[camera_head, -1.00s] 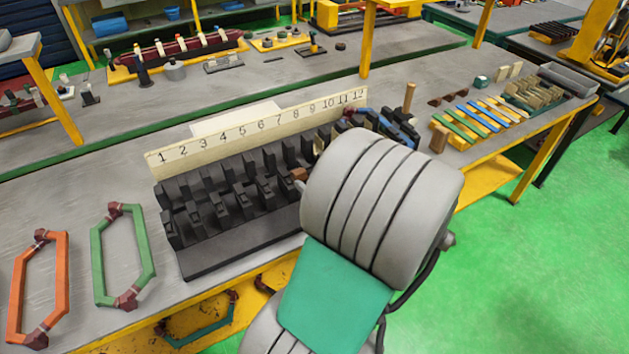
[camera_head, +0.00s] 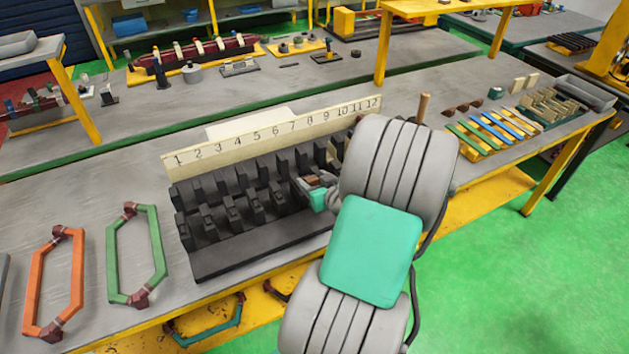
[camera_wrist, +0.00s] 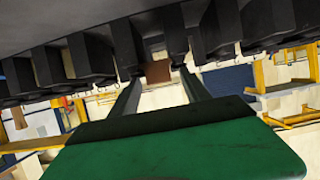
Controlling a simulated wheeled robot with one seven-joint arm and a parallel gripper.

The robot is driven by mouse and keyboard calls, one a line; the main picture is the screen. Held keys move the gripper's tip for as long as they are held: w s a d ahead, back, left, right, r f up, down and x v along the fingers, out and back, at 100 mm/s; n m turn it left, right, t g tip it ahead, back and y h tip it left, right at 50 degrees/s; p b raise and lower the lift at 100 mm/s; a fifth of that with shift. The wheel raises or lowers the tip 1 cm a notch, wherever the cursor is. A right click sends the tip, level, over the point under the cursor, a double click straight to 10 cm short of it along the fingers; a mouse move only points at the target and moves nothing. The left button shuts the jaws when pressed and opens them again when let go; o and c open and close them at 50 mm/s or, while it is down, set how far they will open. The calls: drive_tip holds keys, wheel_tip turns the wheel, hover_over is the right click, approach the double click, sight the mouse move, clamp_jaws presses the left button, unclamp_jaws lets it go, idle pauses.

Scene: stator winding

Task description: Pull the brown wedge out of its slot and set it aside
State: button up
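The black stator block (camera_head: 262,240) with its rows of dark teeth stands on the bench below a number strip marked 1 to 12. The small brown wedge (camera_head: 312,181) shows among the teeth toward the right part of the block, partly covered by my gripper (camera_head: 304,184). In the wrist view the wedge (camera_wrist: 157,72) appears between the tips of my gripper (camera_wrist: 161,76). The two fingers are spread, with a gap showing on each side of the wedge, so my gripper looks open. My arm hides the right end of the block.
The number strip (camera_head: 270,132) rises behind the block. An orange coil (camera_head: 53,285) and a green coil (camera_head: 136,255) lie on the bench to the left. Colored strips (camera_head: 490,128) and a grey tray (camera_head: 585,92) lie at the right. Bare bench shows around the coils.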

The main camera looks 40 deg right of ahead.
clamp_jaws()
idle(0.3)
drive_tip(key=shift+s+a, duration=0.25)
drive_tip(key=shift+s, duration=0.25)
drive_tip(key=shift+s+b, duration=0.3)
drive_tip(key=shift+s, duration=0.55)
drive_tip(key=shift+w, duration=0.1)
drive_tip(key=shift+o, duration=0.3)
unclamp_jaws()
drive_tip(key=shift+a, duration=0.1)
